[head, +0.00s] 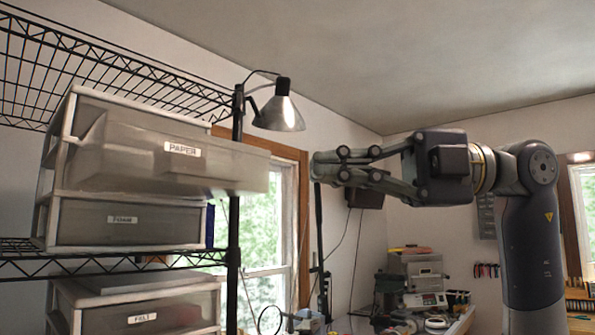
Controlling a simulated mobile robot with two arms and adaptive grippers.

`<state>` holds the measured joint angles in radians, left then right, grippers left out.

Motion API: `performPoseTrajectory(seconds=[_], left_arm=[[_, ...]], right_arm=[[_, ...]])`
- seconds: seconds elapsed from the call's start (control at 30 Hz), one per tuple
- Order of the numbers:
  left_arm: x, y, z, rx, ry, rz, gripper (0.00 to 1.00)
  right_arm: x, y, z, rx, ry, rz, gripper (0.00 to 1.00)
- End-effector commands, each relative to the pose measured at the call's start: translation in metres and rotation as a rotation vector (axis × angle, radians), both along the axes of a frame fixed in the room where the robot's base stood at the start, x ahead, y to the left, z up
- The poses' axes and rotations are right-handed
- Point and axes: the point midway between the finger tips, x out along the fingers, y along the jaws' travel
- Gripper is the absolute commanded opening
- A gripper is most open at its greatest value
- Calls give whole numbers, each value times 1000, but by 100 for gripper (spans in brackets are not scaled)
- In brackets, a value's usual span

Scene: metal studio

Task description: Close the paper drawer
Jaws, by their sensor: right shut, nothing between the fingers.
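The paper drawer (215,168) is a translucent grey plastic drawer with a white label reading PAPER. It sticks out of the upper slot of a white-framed drawer unit (52,210) on a black wire shelf, at the left of the head view. My right gripper (318,167) is shut and empty. It points left, at about the height of the drawer, and appears a short gap to the right of the drawer's right end in the picture. My left gripper is out of view.
A drawer labelled FOAM (130,222) sits shut below. Another drawer unit (140,305) stands on the shelf underneath. A black shelf post (234,255) rises beside the drawers, with a clamp lamp (279,108) above. A cluttered workbench (440,322) is at the lower right.

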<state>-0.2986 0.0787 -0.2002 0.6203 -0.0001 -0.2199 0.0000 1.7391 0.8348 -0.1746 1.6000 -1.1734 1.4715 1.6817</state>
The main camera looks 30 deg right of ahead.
Motion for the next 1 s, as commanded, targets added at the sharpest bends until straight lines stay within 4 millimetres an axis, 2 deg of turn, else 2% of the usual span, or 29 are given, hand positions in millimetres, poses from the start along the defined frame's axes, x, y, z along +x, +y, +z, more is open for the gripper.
performPoseTrajectory(seconds=[0.4,0.5,0.7,1.0], left_arm=[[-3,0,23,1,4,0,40],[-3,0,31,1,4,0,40],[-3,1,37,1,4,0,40],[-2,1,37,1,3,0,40]], right_arm=[[36,80,2,0,0,8,0],[53,85,3,2,5,6,0],[71,90,2,2,1,5,0],[74,91,0,1,0,4,0]])
